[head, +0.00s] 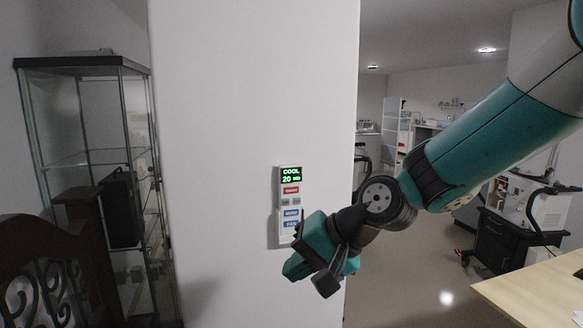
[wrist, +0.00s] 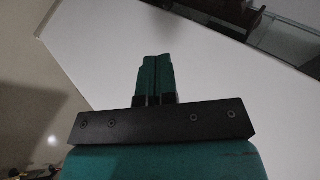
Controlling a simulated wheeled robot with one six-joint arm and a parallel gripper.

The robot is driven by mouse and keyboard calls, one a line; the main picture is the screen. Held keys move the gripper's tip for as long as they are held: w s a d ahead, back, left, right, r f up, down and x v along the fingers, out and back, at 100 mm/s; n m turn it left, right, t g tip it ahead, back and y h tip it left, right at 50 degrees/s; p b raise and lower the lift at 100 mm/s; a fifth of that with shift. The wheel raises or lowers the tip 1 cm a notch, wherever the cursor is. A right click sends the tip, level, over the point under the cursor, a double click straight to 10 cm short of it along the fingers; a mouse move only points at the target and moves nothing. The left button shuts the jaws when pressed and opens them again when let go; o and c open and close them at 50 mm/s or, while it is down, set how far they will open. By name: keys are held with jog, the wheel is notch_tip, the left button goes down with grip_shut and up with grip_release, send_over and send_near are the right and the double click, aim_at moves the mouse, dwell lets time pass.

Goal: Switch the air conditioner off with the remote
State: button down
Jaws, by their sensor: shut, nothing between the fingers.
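The remote (head: 290,200) is a white upright panel on the white wall. Its lit green screen reads "COOL 20" with small text after it. Below the screen are a red button, two small grey buttons, and blue buttons, the upper one seemingly marked MODE and the lower one FAN. My gripper (head: 306,272) is below and slightly right of the remote in the head view, and part of my wrist covers its lower right edge. In the wrist view my gripper's teal fingers (wrist: 158,75) are together with nothing between them. The air conditioner itself is not visible.
The white wall (head: 225,130) ends at a right edge, with an open room beyond. A glass cabinet (head: 85,150) and a dark carved wooden piece (head: 50,245) stand at left. A ventilator cart (head: 510,230) and a light wooden table (head: 535,290) are at right.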

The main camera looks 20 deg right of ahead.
aim_at(295, 193)
jog(key=w+d+r+m+t+p, duration=0.2)
jog(key=w+d+m, duration=0.1)
jog(key=w+m, duration=0.2)
jog(key=w+d+r+m+t+p, duration=0.2)
jog(key=w+d+m+t, duration=0.1)
jog(key=w, duration=0.5)
jog(key=shift+w+d+m+y, duration=0.2)
jog(key=shift+m+y, duration=0.1)
jog(key=shift+m, duration=0.6)
jog(key=shift+w+p, duration=0.1)
jog(key=shift+p, duration=0.2)
jog(key=shift+w+p, duration=1.1)
jog(key=shift+w, duration=3.2)
jog(key=shift+w, duration=0.4)
